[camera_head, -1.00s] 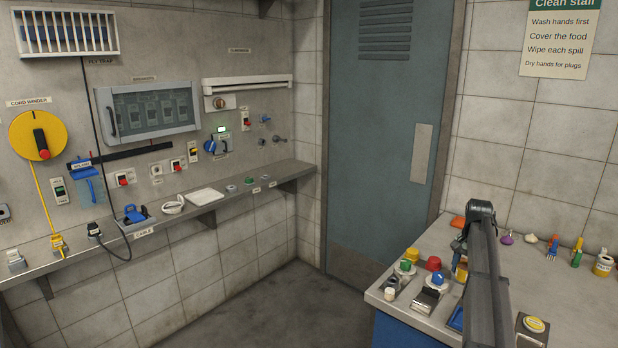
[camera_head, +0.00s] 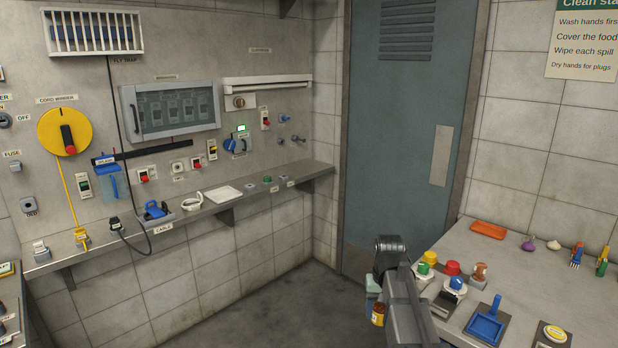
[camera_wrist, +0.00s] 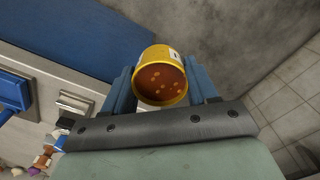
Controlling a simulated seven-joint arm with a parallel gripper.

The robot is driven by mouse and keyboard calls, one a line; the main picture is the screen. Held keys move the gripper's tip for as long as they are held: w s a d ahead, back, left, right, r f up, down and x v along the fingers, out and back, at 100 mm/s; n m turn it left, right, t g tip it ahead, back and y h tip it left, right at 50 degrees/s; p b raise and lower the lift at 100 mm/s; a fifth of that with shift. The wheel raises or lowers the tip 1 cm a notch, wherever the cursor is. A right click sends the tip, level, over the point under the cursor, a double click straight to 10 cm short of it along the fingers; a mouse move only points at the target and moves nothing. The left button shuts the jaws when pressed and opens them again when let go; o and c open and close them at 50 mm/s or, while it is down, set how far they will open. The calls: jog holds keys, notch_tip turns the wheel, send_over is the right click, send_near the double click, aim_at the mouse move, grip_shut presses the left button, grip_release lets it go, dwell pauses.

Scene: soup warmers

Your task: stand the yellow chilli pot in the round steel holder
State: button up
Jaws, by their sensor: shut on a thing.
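The yellow chilli pot (camera_wrist: 165,75) shows in the wrist view between my blue fingers, with its brown, speckled contents visible through the open top. My gripper (camera_wrist: 162,88) is shut on it. In the head view the pot (camera_head: 378,315) hangs below my gripper (camera_head: 375,298), at the left end of the right-hand counter and in front of the floor. My arm hides part of the counter there. I cannot make out the round steel holder for sure in either view.
A wall shelf (camera_head: 225,205) on the left holds a white ring (camera_head: 192,201), a white board (camera_head: 223,194) and plugs. Open floor lies between.

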jog(key=shift+s+a+f+n, duration=0.15)
jog(key=shift+s+a+n, duration=0.1)
jog(key=shift+s+a, duration=0.4)
jog(key=shift+s+a+f+n, duration=0.1)
jog(key=shift+s+a+n, duration=0.25)
jog(key=shift+a, duration=0.5)
jog(key=shift+d, duration=0.1)
jog(key=s+d+m, duration=0.1)
jog(key=d+m, duration=0.1)
jog(key=d, duration=0.9)
jog(key=s+d+m, duration=0.1)
jog(key=d+m, duration=0.1)
jog(key=d, duration=0.9)
jog(key=s+d+r+m, duration=0.1)
jog(key=d+m, duration=0.1)
jog(key=d, duration=0.9)
jog(key=shift+s+d, duration=0.15)
jog(key=shift+s, duration=0.1)
jog(key=s+d+r+m, duration=0.1)
jog(key=s+d+m, duration=0.15)
jog(key=d, duration=1.35)
jog(key=s+d+r+m, duration=0.2)
jog(key=s+d, duration=0.1)
jog(key=d, duration=1.3)
jog(key=w+d+n, duration=0.1)
jog(key=w+d, duration=0.5)
jog(key=d, duration=0.4)
jog(key=shift+s+d+f, duration=0.1)
jog(key=shift+f, duration=4.15)
jog(key=shift+f, duration=0.1)
